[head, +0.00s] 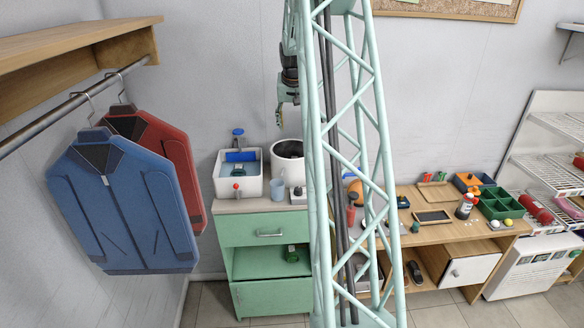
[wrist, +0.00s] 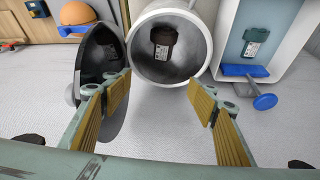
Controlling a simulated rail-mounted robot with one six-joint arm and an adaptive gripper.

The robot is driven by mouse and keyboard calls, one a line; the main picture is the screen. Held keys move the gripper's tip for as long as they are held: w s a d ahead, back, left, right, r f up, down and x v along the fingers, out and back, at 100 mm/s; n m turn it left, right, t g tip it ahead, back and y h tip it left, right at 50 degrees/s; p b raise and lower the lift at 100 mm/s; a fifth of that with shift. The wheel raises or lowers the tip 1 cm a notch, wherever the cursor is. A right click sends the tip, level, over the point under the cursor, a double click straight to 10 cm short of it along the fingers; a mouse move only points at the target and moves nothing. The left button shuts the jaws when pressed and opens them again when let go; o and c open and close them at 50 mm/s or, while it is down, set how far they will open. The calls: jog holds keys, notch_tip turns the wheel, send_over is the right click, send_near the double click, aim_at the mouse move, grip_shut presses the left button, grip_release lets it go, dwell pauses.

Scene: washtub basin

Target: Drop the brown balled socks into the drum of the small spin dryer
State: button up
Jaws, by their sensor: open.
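The small spin dryer (head: 285,148) is a white tub with a dark open mouth, on the counter beside the basin. Its grey drum (wrist: 147,62) faces the camera in the wrist view. A dark brown bundle with a pale tag, apparently the brown balled socks (wrist: 162,36), lies inside the drum, apart from my fingers. My gripper (wrist: 159,78) is open, with nothing between its yellow-padded fingers, and is over the near edge of the drum mouth in that view. In the head view my gripper (head: 281,118) hangs above the dryer; the drum's contents are not visible there.
A white basin (head: 238,189) stands left of the dryer; a teal tagged item (wrist: 252,40) shows in it. A dark open lid (wrist: 98,58) is beside the drum. Jackets (head: 125,200) hang at left.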

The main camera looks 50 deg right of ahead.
jog(key=v, duration=0.6)
jog(key=shift+r, duration=0.4)
jog(key=shift+a, duration=0.15)
dwell(0.4)
jog(key=w+a+r+n+b, duration=0.1)
jog(key=a+r, duration=0.2)
jog(key=a, duration=0.8)
jog(key=w+a+r+n+b, duration=0.15)
jog(key=a+r, duration=0.25)
jog(key=a, duration=0.6)
jog(key=s+a+r+n+t+y+b, duration=0.1)
jog(key=s+a+r+b, duration=0.15)
jog(key=a, duration=0.85)
jog(key=s+a+r+n+t+b, duration=0.1)
jog(key=s+a+n, duration=0.15)
jog(key=a, duration=0.85)
jog(key=s+a+n+y+b, duration=0.1)
jog(key=s+a+n+b, duration=0.1)
jog(key=s+a, duration=1.2)
jog(key=s+a+f+n+y, duration=0.1)
jog(key=s+a+f, duration=0.2)
jog(key=s+a, duration=0.3)
jog(key=s+a+f+n, duration=0.2)
jog(key=s+a, duration=0.4)
jog(key=s, duration=0.6)
jog(key=shift+s+a+f+g+y+b, duration=0.3)
jog(key=shift+f+y+b, duration=0.1)
jog(key=shift+f, duration=0.15)
